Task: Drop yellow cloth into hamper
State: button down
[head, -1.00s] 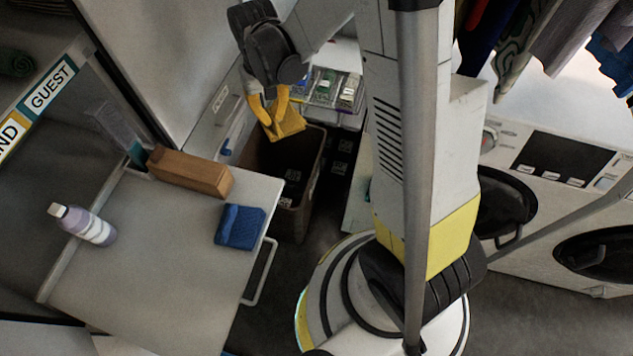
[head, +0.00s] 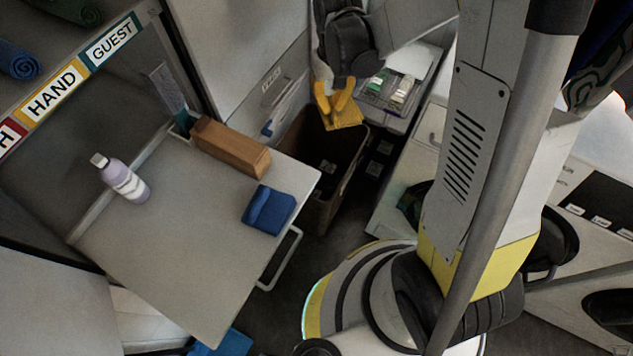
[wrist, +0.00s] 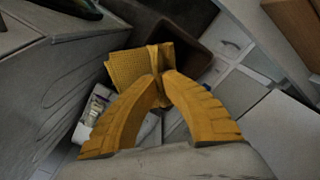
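The yellow cloth (head: 343,112) hangs from the yellow fingertips of my gripper (head: 335,95), at the upper middle of the head view. In the wrist view the two fingers (wrist: 160,88) close together on the cloth (wrist: 127,68), which spreads out beyond their tips. The hamper (head: 324,212) is a brown open-topped bin below and around the cloth in the head view. The cloth appears over the hamper's back right opening; its exact height above the rim is hard to tell. The hamper's dark opening also shows in the wrist view (wrist: 190,36).
A grey cart top (head: 190,240) stands left of the hamper, bearing a wooden box (head: 230,146), a folded blue cloth (head: 268,209) and a lilac bottle (head: 122,180). A tray of small packets (head: 392,92) lies behind the hamper. Washing machines stand at right.

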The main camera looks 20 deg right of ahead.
jog(key=w+f+b, duration=0.4)
jog(key=f, duration=0.5)
jog(key=w+f+b, duration=0.4)
jog(key=f, duration=0.6)
jog(key=w+f+b, duration=0.3)
jog(key=f+b, duration=0.1)
jog(key=f, duration=0.6)
jog(key=shift+w, duration=0.4)
jog(key=c, duration=1.5)
grip_release()
jog(key=shift+c, duration=0.2)
jog(key=shift+r, duration=0.15)
notch_tip(320, 180, up, 12)
